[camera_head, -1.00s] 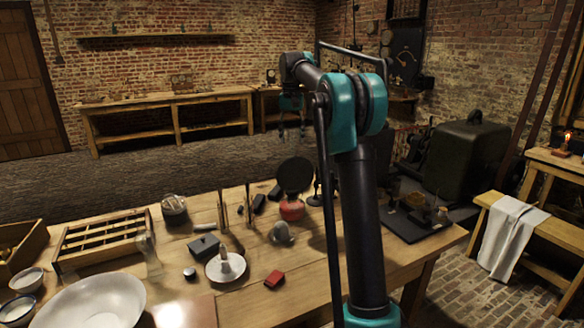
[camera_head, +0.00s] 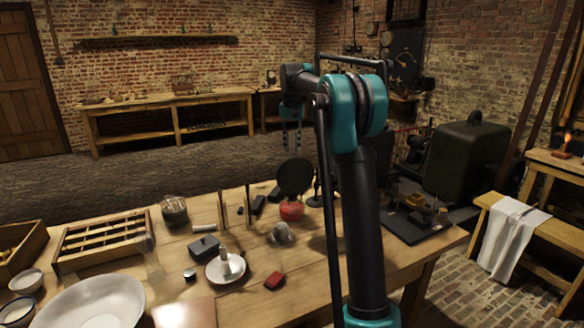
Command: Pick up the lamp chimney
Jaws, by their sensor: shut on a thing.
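My gripper (camera_head: 291,147) shows small behind the arm's elbow, pointing down with its fingers close together. It is above the red lamp base (camera_head: 291,211) and its dark round disc (camera_head: 295,177). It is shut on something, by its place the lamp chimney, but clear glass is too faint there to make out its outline. How far the fingers stand from the lamp in depth is unclear. A faint clear glass piece (camera_head: 151,259) stands beside the slotted wooden tray, well left of the gripper.
The table's front middle is fairly clear.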

